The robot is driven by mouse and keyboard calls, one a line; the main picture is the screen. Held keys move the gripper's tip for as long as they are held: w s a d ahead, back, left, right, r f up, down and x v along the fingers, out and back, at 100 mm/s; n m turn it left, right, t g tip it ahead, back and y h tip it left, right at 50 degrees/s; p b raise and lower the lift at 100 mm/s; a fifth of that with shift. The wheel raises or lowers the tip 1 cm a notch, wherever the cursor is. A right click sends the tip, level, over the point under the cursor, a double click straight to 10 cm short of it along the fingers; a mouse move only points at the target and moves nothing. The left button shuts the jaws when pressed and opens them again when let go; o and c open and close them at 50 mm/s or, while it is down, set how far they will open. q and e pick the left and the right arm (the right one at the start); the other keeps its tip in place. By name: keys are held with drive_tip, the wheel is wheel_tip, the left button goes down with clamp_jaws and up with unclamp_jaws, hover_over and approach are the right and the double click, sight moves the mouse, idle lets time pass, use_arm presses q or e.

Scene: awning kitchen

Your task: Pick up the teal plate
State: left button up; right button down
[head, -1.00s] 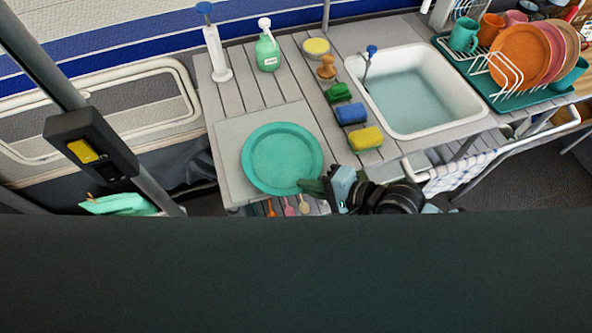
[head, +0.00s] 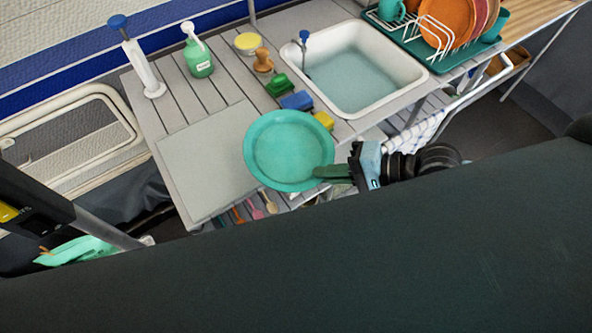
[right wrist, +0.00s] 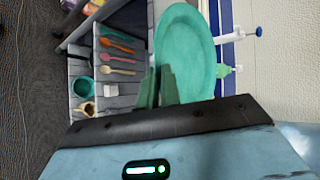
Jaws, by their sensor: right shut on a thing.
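The teal plate (head: 289,145) is a round, shallow dish, held over the front part of the grey slatted counter. My right gripper (head: 322,172) is shut on the plate's near right rim, and its dark green fingers overlap that rim. The plate appears raised off the grey board (head: 200,165), which lies bare to its left. In the right wrist view the plate (right wrist: 190,50) stands edge-up in the picture, with its rim at the fingers (right wrist: 160,88). My left gripper is not in view.
A white sink (head: 350,75) lies right of the plate. Sponges (head: 297,100), a brush (head: 263,60) and a green bottle (head: 197,52) stand behind it. A dish rack (head: 435,40) with plates is at the back right. Coloured spoons (right wrist: 117,57) lie below the counter edge.

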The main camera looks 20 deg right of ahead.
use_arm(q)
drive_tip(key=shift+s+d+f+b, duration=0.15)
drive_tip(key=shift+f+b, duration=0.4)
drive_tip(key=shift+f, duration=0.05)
use_arm(e)
drive_tip(key=shift+s+d+r, duration=0.1)
drive_tip(key=shift+s+d, duration=0.05)
drive_tip(key=shift+d, duration=0.6)
drive_tip(key=shift+s+d+r, duration=0.1)
drive_tip(key=shift+s+d, duration=0.1)
drive_tip(key=shift+d, duration=0.6)
drive_tip(key=shift+s+d+r, duration=0.1)
drive_tip(key=shift+s+d, duration=0.05)
drive_tip(key=shift+d, duration=0.6)
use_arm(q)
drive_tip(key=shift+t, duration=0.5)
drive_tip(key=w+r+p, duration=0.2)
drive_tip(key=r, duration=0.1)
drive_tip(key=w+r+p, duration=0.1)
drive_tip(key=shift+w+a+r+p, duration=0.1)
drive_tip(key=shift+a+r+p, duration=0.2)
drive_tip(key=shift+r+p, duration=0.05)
use_arm(e)
drive_tip(key=w+d+r+m+t, duration=0.1)
drive_tip(key=w+d+r, duration=0.1)
drive_tip(key=w+r, duration=0.5)
wheel_tip(320, 180, up, 4)
drive_tip(key=shift+w+d+f+h, duration=0.2)
drive_tip(key=shift+w+f+h, duration=0.05)
drive_tip(key=shift+h, duration=0.15)
